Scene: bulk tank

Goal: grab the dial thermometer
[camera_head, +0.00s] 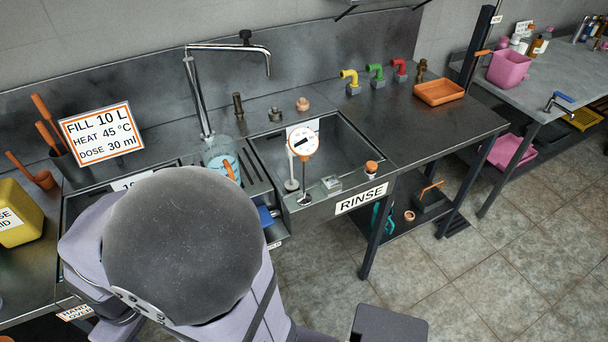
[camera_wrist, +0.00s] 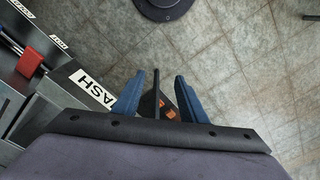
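The dial thermometer (camera_head: 303,142) shows in the head view as a round white face with a dark mark and an orange-brown edge. Its thin stem runs down to the front rim of the rinse sink (camera_head: 276,157); how it is held there I cannot tell. My gripper (camera_wrist: 158,90) shows in the wrist view with its two blue fingers spread apart. A dark upright piece stands between them; I cannot tell what it is. The wrist view shows mainly floor and the WASH label, not the thermometer. In the head view my arm hides the gripper.
A RINSE label (camera_head: 361,198) is on the counter front. A clear jug (camera_head: 219,155) stands left of the rinse sink under the tall tap (camera_head: 195,95). An orange tray (camera_head: 439,92) lies farther right.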

